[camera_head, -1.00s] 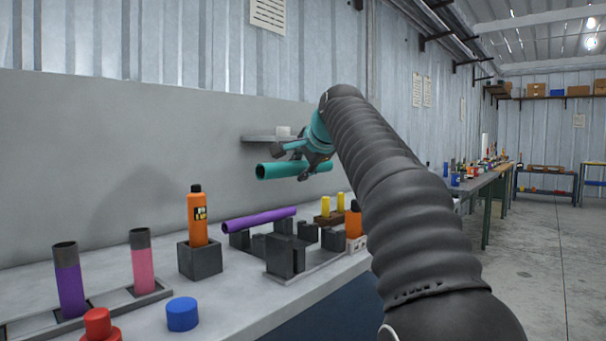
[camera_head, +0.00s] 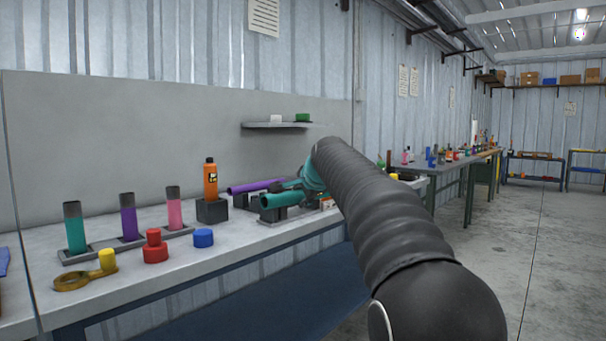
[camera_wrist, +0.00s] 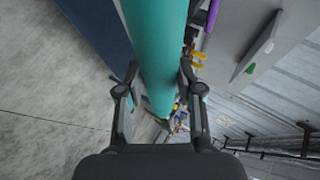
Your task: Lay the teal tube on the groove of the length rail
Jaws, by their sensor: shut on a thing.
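My gripper (camera_head: 292,184) is shut around the teal tube (camera_head: 281,199) and holds it about level. In the wrist view the tube (camera_wrist: 157,40) runs between the two fingers of my gripper (camera_wrist: 157,82). The tube is just over the dark blocks of a rail (camera_head: 270,215) at the bench's front. I cannot tell whether it touches them. A purple tube (camera_head: 253,186) lies behind it on similar blocks. My arm and gripper hide the right part of the rail.
An orange bottle (camera_head: 210,180) stands in a dark block left of the rail. A rack holds upright teal (camera_head: 75,230), purple (camera_head: 128,216) and pink (camera_head: 174,208) tubes.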

